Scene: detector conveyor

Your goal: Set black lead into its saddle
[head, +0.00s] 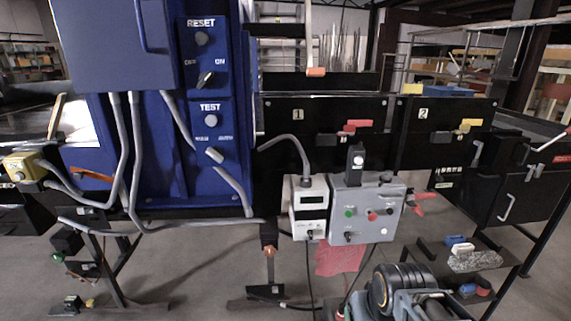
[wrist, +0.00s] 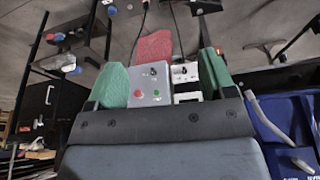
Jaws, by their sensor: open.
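A black upright piece (head: 355,160) stands at the top of the grey control box (head: 338,215) in the head view; I cannot tell for sure that it is the black lead. Thin black cables (head: 309,275) hang below the boxes. No saddle can be clearly made out. My gripper (wrist: 162,75) shows in the wrist view with its two green pads wide apart and nothing held between them. The grey box (wrist: 149,84) and the white box beside it appear beyond the gap, apart from the pads. My arm is at the bottom of the head view, its fingertips not distinguishable there.
A white meter box (head: 309,208) adjoins the grey box, and a red clamp (head: 420,202) sticks out right. A red cloth (head: 338,257) hangs below. A blue cabinet (head: 160,150) stands left. Black panels with red and yellow handles are behind. A low shelf (head: 455,262) stands right.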

